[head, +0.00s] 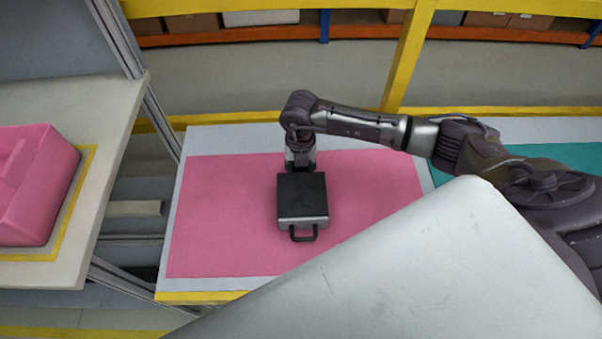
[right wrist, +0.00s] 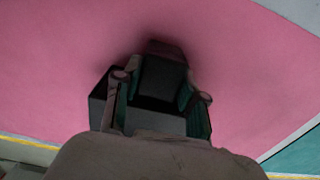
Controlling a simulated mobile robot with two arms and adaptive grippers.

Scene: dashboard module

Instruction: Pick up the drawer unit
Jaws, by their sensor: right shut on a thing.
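The drawer unit (head: 302,197) is a small dark box with a grey front and a black handle. It is over the pink mat (head: 220,220) in the head view, its handle facing the near edge. My right gripper (head: 300,170) is at its far side, with the fingertips hidden in this view. In the right wrist view the fingers of my right gripper (right wrist: 160,95) are around a part of the dark drawer unit (right wrist: 98,100). I cannot tell whether the unit rests on the mat or is slightly raised. My left gripper is not in view.
A pink tray-like container (head: 35,185) sits on the bench (head: 110,110) at left. A teal mat (head: 560,160) lies right of the pink one. A yellow rail (head: 408,55) stands behind the table. A large pale panel (head: 430,270) hides the near right.

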